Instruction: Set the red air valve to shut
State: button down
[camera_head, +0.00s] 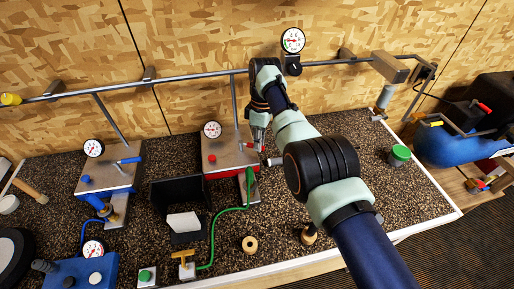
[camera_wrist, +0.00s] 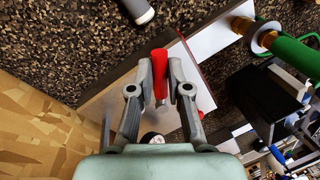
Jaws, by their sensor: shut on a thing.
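The red air valve's handle (camera_wrist: 159,66) stands between my gripper's fingers (camera_wrist: 160,82) in the wrist view, and the fingers are closed on it. The red lever (camera_head: 249,146) shows there beside the fingertips, pointing left. The valve's body and pivot are mostly hidden by the gripper. A round gauge (camera_head: 212,130) stands at the back of this station.
A similar blue station (camera_head: 108,178) with a blue lever stands at left. A pipe (camera_head: 200,77) runs along the wall. The right bench is mostly clear around a green-capped container (camera_head: 400,153).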

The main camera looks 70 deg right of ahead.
jog(key=shift+r, duration=0.1)
dwell(0.5)
jog(key=c, duration=1.1)
grip_release()
jog(key=shift+p, duration=0.35)
